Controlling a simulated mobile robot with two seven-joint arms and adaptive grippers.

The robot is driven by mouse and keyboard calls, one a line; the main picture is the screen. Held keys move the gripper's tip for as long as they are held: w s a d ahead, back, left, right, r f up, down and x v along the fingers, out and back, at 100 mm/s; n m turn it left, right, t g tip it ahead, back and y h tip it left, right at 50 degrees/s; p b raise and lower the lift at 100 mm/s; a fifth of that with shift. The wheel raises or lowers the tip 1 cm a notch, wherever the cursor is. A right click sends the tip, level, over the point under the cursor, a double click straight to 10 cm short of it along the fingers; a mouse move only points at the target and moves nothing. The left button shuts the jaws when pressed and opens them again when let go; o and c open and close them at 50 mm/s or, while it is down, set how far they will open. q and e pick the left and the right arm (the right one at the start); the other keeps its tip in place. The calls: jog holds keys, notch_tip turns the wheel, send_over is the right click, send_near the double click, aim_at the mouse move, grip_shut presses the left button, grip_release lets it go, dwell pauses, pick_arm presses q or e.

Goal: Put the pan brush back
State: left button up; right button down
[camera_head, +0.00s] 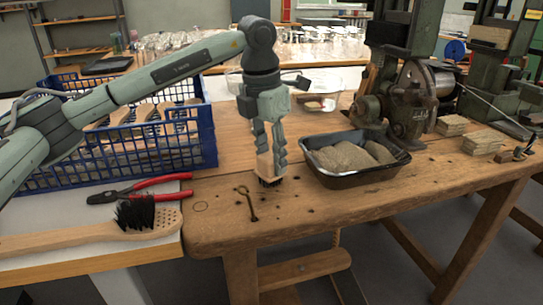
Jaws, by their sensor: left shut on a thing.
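My left gripper (268,157) points straight down over the wooden bench, near its middle. It is shut on the pan brush (264,166), a small pale wooden piece held upright between the fingers. Dark bristles (270,182) show below the fingertips, at or just above the bench top; I cannot tell if they touch. The fingers hide much of the brush. My right gripper is not in view.
A dark tray (399,165) of brown fibre stands to the right. A blue crate (205,137), red-handled pliers (160,182) and a long-handled brush (100,232) are at left. A brass hook-like piece (247,203) lies in front. Green machines (405,95) stand behind.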

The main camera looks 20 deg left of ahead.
aim_at(265, 158)
pick_arm(q)
jog(key=shift+f, duration=0.1)
jog(key=o, duration=1)
jog(key=r, duration=0.4)
jog(key=s+r, duration=0.1)
jog(key=r, duration=0.7)
jog(key=shift+s+a+r, duration=0.1)
jog(key=shift+s+a, duration=0.05)
jog(key=shift+a, duration=0.25)
